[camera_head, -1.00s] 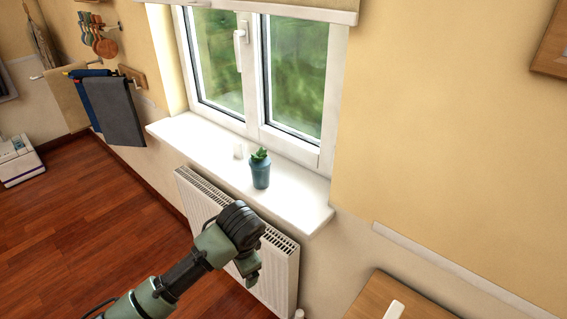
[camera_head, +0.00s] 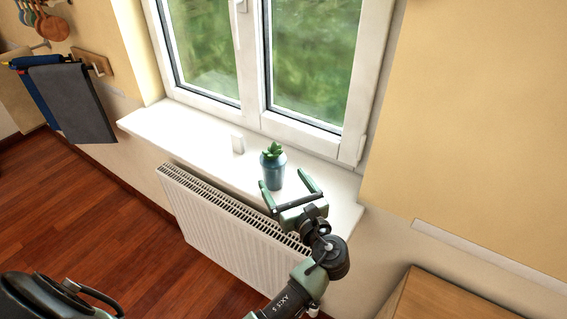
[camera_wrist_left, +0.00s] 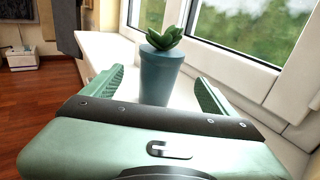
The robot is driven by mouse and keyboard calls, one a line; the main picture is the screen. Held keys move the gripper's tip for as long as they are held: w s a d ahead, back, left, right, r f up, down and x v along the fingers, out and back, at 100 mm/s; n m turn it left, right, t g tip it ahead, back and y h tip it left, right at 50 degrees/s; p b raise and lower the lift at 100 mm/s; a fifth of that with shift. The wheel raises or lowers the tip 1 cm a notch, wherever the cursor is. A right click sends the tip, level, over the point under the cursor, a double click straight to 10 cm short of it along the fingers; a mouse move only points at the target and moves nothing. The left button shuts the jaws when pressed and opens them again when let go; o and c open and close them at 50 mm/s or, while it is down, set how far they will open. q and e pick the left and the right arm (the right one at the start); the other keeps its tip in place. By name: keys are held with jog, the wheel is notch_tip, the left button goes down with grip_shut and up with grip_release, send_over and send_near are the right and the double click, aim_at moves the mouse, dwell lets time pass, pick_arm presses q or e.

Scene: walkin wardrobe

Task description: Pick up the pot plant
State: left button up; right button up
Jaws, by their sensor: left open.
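The pot plant (camera_head: 272,168) is a small green succulent in a blue-grey pot, standing upright on the white windowsill (camera_head: 185,135). My left gripper (camera_head: 287,183) is open at the sill's front edge, its fingers pointing at the pot. In the left wrist view the pot plant (camera_wrist_left: 160,72) stands straight ahead, between the lines of the two open fingers (camera_wrist_left: 158,88). The lower part of the pot is hidden there by the gripper body. Whether the fingertips reach beside the pot is hard to tell. My right gripper is not in view.
A white radiator (camera_head: 215,215) hangs below the sill. A wooden surface (camera_head: 440,298) is at the lower right, and towels (camera_head: 75,100) hang at the left.

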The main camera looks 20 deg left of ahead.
aim_at(278, 172)
pick_arm(q)
jog(key=shift+w+a+r, duration=0.15)
jog(key=shift+w+a, duration=0.2)
jog(key=shift+a, duration=0.05)
jog(key=p+x, duration=0.1)
jog(key=x, duration=0.1)
jog(key=p+x, duration=0.1)
jog(key=x, duration=0.2)
jog(key=shift+w+a+r, duration=0.15)
jog(key=shift+a+r, duration=0.1)
jog(key=shift+a, duration=0.05)
jog(key=shift+w+a+f, duration=0.1)
jog(key=shift+w+a, duration=0.15)
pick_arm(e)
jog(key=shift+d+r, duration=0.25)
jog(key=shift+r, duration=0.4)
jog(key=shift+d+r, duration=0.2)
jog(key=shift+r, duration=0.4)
pick_arm(q)
jog(key=shift+c, duration=0.2)
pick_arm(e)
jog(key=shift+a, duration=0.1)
pick_arm(q)
jog(key=c, duration=1.6)
jog(key=shift+c, duration=0.4)
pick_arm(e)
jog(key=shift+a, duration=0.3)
